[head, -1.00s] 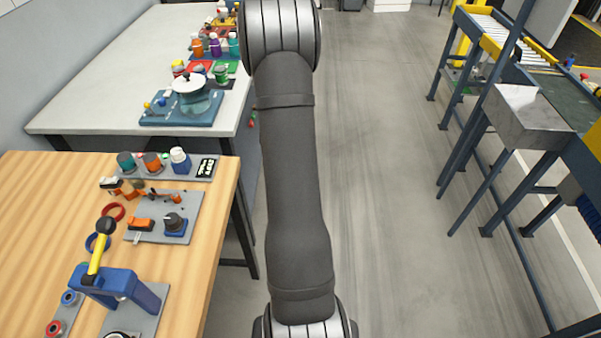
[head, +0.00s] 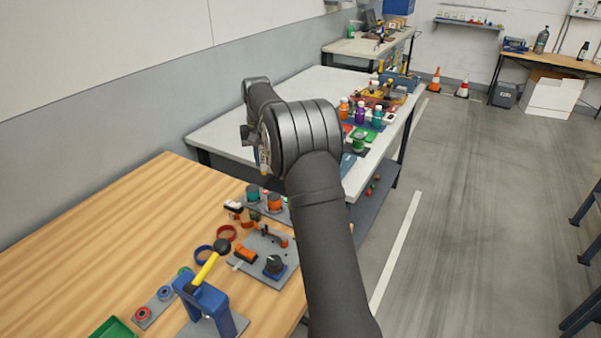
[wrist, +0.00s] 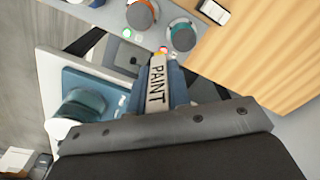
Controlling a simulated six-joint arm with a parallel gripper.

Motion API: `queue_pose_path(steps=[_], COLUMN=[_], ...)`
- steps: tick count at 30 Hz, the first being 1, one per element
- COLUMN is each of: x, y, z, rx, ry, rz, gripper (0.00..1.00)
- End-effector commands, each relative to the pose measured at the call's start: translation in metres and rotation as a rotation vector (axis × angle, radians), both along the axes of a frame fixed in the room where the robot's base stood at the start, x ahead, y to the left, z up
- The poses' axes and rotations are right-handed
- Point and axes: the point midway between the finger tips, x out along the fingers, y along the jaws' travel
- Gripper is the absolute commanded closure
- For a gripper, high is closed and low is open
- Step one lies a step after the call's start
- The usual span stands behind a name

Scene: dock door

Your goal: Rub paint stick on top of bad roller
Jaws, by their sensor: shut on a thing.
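The paint stick (wrist: 157,88) is pale with the dark word PAINT along it. In the wrist view my gripper (wrist: 162,62) is shut around it, and its coloured tip points away from me. In the head view my gripper (head: 264,162) hangs beyond the arm's dark joint, near the back right corner of the wooden bench. The arm hides most of it there. No roller shows in the current views.
The wooden bench (head: 110,235) holds orange and teal round pieces (head: 274,202), a knob plate (head: 262,262) and a blue stand with a yellow lever (head: 208,262). A white table (head: 235,128) with coloured bottles lies beyond. The floor (head: 460,180) at right is open.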

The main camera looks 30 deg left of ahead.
Motion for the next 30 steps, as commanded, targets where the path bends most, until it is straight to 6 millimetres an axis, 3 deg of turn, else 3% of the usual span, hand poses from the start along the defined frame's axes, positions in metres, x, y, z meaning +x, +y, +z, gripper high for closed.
queue_pose_path(steps=[4,10,30], x=[-0.019,-0.026,-0.026], y=[0.024,0.031,0.031], z=[0.015,0.017,-0.038], rx=[0.001,-0.001,-0.001], ry=[-0.001,0.001,0.001], rz=[0.039,0.051,0.051], gripper=[1.00,1.00,1.00])
